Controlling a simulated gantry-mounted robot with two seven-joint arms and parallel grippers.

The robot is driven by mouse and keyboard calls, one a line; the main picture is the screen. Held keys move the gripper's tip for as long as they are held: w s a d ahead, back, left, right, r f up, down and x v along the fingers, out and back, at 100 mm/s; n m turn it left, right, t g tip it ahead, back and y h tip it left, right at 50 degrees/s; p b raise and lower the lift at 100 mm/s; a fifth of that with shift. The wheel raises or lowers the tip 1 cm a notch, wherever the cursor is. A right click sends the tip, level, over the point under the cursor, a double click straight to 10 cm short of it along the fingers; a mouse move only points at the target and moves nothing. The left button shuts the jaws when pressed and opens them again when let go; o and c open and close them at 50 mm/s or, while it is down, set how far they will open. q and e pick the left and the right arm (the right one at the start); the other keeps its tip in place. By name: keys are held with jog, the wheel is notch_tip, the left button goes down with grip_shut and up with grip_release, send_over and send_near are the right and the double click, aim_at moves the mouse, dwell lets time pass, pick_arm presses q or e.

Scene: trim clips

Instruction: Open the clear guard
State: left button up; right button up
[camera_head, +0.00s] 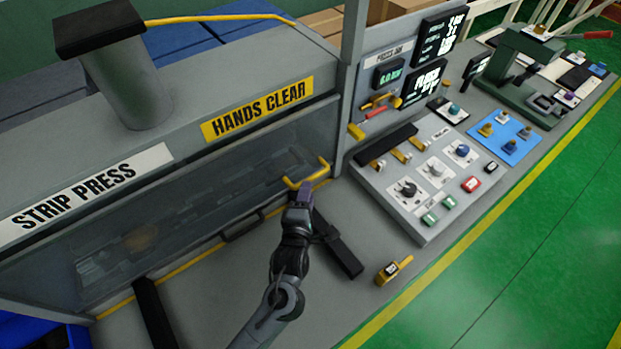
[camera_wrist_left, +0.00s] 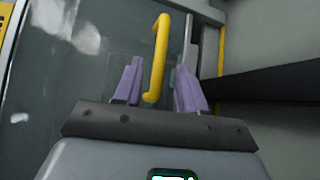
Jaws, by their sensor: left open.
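The clear guard (camera_head: 190,215) is a see-through panel across the front of the grey strip press, down along its yellow-edged lower border; it fills the left of the left wrist view (camera_wrist_left: 80,75). Its yellow handle (camera_head: 308,175) sits near the guard's right end. My left gripper (camera_head: 303,192) is at this handle. In the left wrist view, the purple fingers of the left gripper (camera_wrist_left: 158,85) are open, one on each side of the yellow handle (camera_wrist_left: 158,55). Whether either finger touches it, I cannot tell. My right gripper is not in view.
A grey panel of knobs and buttons (camera_head: 428,215) stands to the right of the press. A black bar (camera_head: 338,248) lies close beside my left gripper. A small yellow block (camera_head: 393,270) is near the bench's front edge. A grey post (camera_head: 346,110) rises right of the guard.

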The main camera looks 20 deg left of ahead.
aim_at(311, 177)
pick_arm(q)
jog(key=x, duration=0.6)
jog(key=shift+w+a, duration=0.1)
jog(key=shift+w, duration=0.1)
grip_shut()
